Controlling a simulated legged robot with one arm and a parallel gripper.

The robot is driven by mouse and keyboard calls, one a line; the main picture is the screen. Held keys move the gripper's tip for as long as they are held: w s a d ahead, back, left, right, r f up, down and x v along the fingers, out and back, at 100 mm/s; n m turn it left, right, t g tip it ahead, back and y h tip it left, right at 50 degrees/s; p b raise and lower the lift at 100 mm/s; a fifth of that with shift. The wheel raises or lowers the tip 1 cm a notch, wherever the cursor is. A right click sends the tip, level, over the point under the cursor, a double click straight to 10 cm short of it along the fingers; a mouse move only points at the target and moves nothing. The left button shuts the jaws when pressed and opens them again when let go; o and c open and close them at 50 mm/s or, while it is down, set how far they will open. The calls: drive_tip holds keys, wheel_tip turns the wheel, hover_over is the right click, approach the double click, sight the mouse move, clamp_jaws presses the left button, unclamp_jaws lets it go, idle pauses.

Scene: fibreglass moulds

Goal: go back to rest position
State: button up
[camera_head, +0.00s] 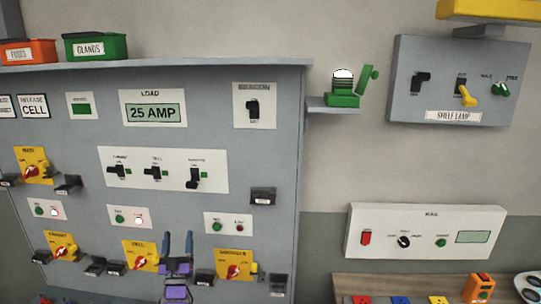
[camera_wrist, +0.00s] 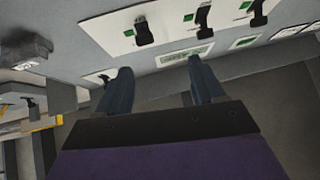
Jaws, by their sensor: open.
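My gripper (camera_head: 177,245) shows at the lower middle of the head view, in front of the grey control panel (camera_head: 75,130). Its two blue-grey fingers point up and stand apart with nothing between them. In the wrist view my gripper (camera_wrist: 157,88) is also open and empty, its dark fingers spread toward the panel face. The white switch plate (camera_wrist: 170,20) with black toggle switches lies beyond the fingertips. Whether a finger touches the panel cannot be told. In the head view the fingers partly cover the area right of the yellow CELL rotary switch (camera_head: 139,256).
Black brackets, such as one (camera_head: 263,196) on the right, stick out from the panel. A small shelf (camera_head: 322,105) holds a green device (camera_head: 343,90). The SHELF LAMP box (camera_head: 440,100) and RAIL box (camera_head: 382,246) are on the right wall. Bins (camera_head: 95,47) stand on top.

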drive_tip(key=w+d+r+n+g+y+b, duration=0.1)
drive_tip(key=w+d+r+g+y+b, duration=0.15)
drive_tip(key=w+d+g, duration=0.4)
drive_tip(key=s+d+f+g+b, duration=0.2)
drive_tip(key=s+d+g+b, duration=0.1)
drive_tip(key=s+d+g, duration=0.65)
drive_tip(key=s+d+f+m+g+h+b, duration=0.1)
drive_tip(key=s+d+f+g, duration=0.2)
drive_tip(key=s+d, duration=0.6)
drive_tip(key=s+d+f+m+g+h+b, duration=0.1)
drive_tip(key=s+d+g, duration=0.4)
drive_tip(key=s, duration=2.1)
drive_tip(key=s+d+f+m+g+h+b, duration=0.1)
drive_tip(key=s+d+f+g+h+b, duration=0.2)
drive_tip(key=s+d, duration=1.1)
drive_tip(key=s+f, duration=0.1)
drive_tip(key=s, duration=0.3)
drive_tip(key=shift+d+f+g, duration=0.2)
drive_tip(key=shift+f+g, duration=0.1)
drive_tip(key=shift+g, duration=0.1)
drive_tip(key=shift+w, duration=0.1)
